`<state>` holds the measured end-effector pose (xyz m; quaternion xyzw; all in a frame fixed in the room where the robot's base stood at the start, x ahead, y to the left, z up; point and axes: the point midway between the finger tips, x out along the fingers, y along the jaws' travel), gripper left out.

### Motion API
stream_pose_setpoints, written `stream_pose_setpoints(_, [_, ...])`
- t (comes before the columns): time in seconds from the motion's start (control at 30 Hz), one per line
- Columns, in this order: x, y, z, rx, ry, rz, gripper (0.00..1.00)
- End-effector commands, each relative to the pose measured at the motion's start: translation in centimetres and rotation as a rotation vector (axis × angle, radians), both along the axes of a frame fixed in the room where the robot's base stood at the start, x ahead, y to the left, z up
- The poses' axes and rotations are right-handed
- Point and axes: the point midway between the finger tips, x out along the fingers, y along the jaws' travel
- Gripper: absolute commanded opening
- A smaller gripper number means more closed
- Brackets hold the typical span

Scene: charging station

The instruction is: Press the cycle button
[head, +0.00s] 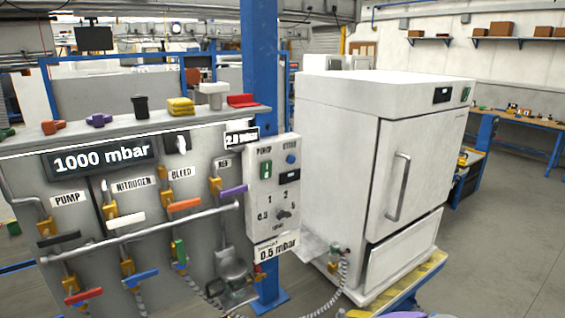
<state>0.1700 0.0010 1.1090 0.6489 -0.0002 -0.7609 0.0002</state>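A white control box (273,188) is mounted on the blue post, right of the grey valve panel. A round blue button (291,159) sits at its upper right, under a small label that is hard to read and may say cycle. Left of it is a green switch (265,170) under the label PUMP. Below are a small dark display (290,176) and a dark knob (283,214) among numbers. I cannot tell whether the blue button is pressed. My gripper is not clearly in view.
The grey valve panel (90,165) has coloured handles and a long grey rail (140,232) in front. A white oven-like cabinet (365,170) stands on a cart right of the box. A hose (343,275) hangs low between them. Open floor (500,240) lies at right.

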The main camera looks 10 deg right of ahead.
Motion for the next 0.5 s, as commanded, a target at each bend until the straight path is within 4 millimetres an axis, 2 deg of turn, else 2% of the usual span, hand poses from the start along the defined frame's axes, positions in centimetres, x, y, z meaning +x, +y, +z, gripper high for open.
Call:
stream_pose_setpoints(0.03, [0.00, 0.00, 0.00, 0.000, 0.000, 0.000, 0.23])
stream_pose_setpoints(0.27, [0.00, 0.00, 0.00, 0.000, 0.000, 0.000, 0.01])
stream_pose_setpoints(0.5, [0.00, 0.00, 0.00, 0.000, 0.000, 0.000, 0.00])
